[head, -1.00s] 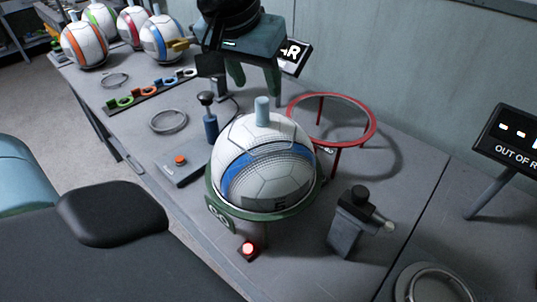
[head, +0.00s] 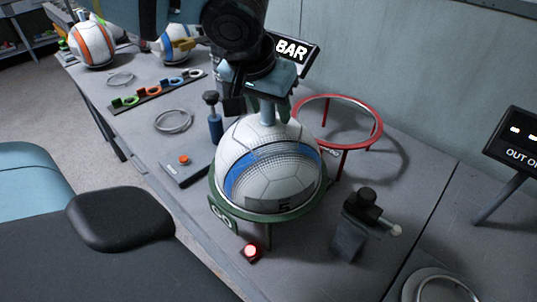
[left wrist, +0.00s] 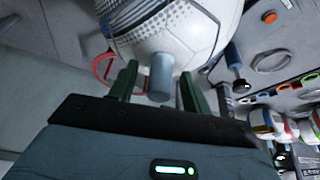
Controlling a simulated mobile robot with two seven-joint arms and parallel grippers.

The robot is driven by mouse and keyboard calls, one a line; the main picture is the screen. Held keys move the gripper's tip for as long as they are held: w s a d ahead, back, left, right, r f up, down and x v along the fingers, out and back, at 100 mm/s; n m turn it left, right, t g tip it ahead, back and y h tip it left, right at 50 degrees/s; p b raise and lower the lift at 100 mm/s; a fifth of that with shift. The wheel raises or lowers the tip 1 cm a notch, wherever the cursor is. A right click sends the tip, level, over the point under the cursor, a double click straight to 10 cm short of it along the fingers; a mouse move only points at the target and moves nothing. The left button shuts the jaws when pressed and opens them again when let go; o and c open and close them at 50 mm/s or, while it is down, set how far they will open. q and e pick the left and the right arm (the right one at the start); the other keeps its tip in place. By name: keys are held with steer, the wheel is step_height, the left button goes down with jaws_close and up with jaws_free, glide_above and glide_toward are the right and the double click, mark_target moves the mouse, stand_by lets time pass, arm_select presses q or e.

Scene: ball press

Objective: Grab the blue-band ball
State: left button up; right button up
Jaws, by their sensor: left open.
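The blue-band ball (head: 262,180) is white with a blue stripe and sits in a green ring stand marked "GO" (head: 222,220). A light-blue peg (head: 267,112) stands up from its top. My left gripper (head: 268,103) is over the ball, its fingers pointing down at the peg. In the left wrist view the green fingers (left wrist: 158,78) are open, one on either side of the peg (left wrist: 161,76), with gaps visible. My right gripper is not in view.
A red ring stand (head: 340,145) stands right behind the ball. A black-knobbed device (head: 360,215) is to its right. A button box (head: 184,162) and a metal ring (head: 173,121) are to the left. More balls, including an orange-striped one (head: 92,45), stand at the back left.

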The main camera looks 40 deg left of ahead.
arm_select(q)
jaws_close()
steer(key=shift+r, duration=0.15)
stand_by(0.4)
